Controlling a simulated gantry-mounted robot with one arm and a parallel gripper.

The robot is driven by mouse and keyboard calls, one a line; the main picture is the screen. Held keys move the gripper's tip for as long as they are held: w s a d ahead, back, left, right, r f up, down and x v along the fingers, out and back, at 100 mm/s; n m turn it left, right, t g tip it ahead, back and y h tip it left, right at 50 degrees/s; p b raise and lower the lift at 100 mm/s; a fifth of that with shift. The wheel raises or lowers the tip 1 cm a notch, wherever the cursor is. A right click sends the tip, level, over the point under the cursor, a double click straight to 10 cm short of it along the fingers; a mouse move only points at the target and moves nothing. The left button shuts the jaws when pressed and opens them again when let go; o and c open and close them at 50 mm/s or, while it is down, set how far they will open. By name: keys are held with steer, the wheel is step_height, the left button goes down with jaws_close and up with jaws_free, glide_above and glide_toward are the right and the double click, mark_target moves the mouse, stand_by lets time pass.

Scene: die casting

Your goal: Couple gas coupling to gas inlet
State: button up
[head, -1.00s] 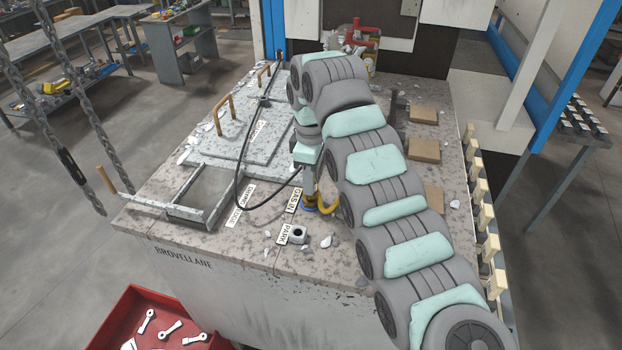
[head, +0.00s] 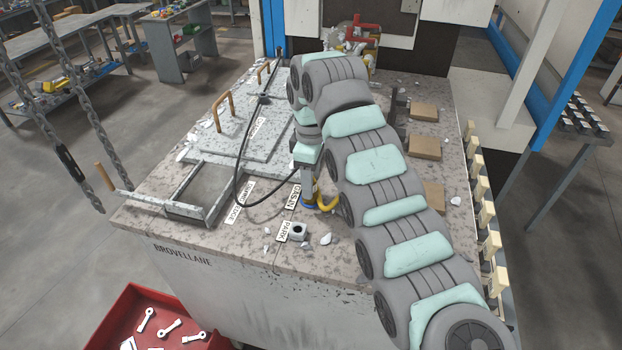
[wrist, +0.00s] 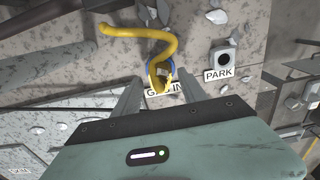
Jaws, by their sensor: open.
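The gas inlet (wrist: 152,66) shows in the wrist view as a blue ring with a yellow piece in it, behind the GAS IN label. A curved yellow pipe (wrist: 140,32) runs up to it. I cannot clearly tell the gas coupling from the inlet here; the yellow piece may be part of it. My gripper (wrist: 158,88) is open, its two fingers on either side of the ring. In the head view my gripper (head: 308,188) is down at the inlet, and a black hose (head: 237,178) runs up to it. Its end is hidden.
The PARK socket (wrist: 222,58) is empty, to the right of the inlet; the head view shows it nearer the front edge (head: 298,232). White fragments lie around. A square-framed pit (head: 202,192) is at the left. A red bin (head: 150,315) stands below the front.

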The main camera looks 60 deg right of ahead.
steer(key=shift+r, duration=0.1)
step_height(320, 180, up, 10)
steer(key=shift+f+p, duration=0.2)
steer(key=shift+p, duration=0.8)
steer(key=shift+r+p, duration=0.5)
steer(key=shift+p, duration=0.15)
steer(key=shift+r, duration=0.1)
